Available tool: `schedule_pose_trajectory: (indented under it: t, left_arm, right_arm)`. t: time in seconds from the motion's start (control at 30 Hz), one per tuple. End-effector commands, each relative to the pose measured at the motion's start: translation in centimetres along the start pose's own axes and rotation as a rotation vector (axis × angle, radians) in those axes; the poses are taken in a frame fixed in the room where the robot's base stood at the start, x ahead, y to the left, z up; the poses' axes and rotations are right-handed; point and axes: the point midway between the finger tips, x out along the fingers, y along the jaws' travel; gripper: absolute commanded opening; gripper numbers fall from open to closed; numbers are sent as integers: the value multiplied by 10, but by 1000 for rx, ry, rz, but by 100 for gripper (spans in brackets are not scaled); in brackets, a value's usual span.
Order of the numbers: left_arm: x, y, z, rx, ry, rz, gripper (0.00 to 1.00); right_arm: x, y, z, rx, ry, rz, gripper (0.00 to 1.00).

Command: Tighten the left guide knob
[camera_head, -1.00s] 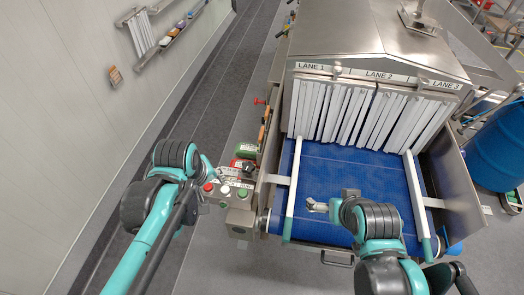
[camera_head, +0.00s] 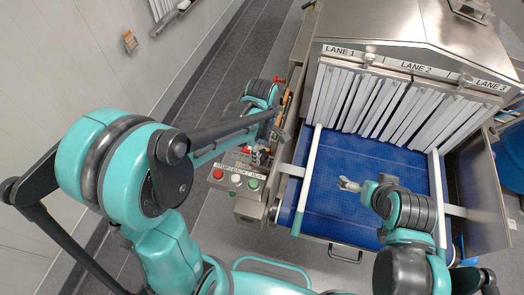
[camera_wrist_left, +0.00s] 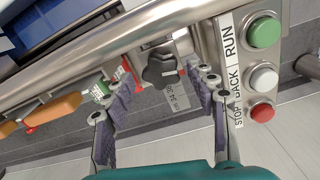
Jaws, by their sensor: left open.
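The black lobed guide knob (camera_wrist_left: 160,69) sits on a metal bracket beside the steel rail in the left wrist view. My left gripper (camera_wrist_left: 158,84) is open, with its two dark-padded fingers on either side of the knob and gaps between them and it. In the head view, the knob (camera_head: 258,156) shows small beside the control box, below my left forearm; the left fingertips are hard to make out there. My right gripper (camera_head: 349,184) hangs over the blue belt, apart from the guide rails; its finger opening is too small to judge.
The control box carries red (camera_head: 218,174), white (camera_head: 236,179) and green (camera_head: 253,183) buttons close to the left gripper. White guide rails (camera_head: 306,182) flank the blue belt (camera_head: 345,215). White strip curtains (camera_head: 345,100) hang at the tunnel mouth under lane labels.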

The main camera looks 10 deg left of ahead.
Motion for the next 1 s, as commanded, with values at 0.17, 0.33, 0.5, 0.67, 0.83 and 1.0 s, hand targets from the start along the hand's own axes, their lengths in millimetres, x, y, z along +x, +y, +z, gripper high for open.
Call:
schedule_pose_trajectory:
  t: [0.17,0.33,0.5,0.67,0.83,1.0]
  left_arm:
    - [11,0,0,0,0,0,57]
    - [11,0,0,1,0,0,57]
    - [11,0,0,1,0,0,28]
    - [11,0,0,1,0,1,7]
    - [11,0,0,10,0,1,7]
    - [11,0,0,56,0,1,7]
  right_arm:
    - [1,0,1,0,0,0,100]
    - [1,0,1,0,0,0,100]
    - [1,0,1,0,0,0,100]
    - [1,0,1,0,0,0,100]
    - [2,0,1,0,0,0,100]
    - [3,0,2,0,0,0,100]
